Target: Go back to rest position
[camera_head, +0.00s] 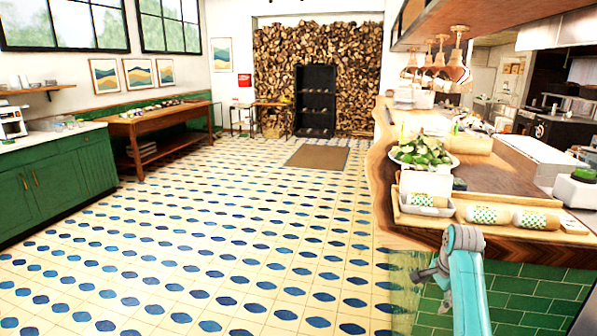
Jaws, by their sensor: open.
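My arm shows at the lower right, a turquoise link rising from the bottom edge to a joint in front of the green-tiled counter front. My gripper (427,274) is the small dark shape left of that joint. It is small in view and appears empty, apart from the counter items. The wooden counter (520,186) runs along the right side. On its near end lies a wooden tray (468,219) with several rolls in white, green-patterned wrapping (488,215).
A bowl of greens (422,152) stands on the counter behind the tray. Copper lamps (453,67) hang above. Green cabinets (60,180) and a wooden table (150,122) line the left. A brown mat (317,156) lies before the dark shelf (315,100). The tiled floor between is clear.

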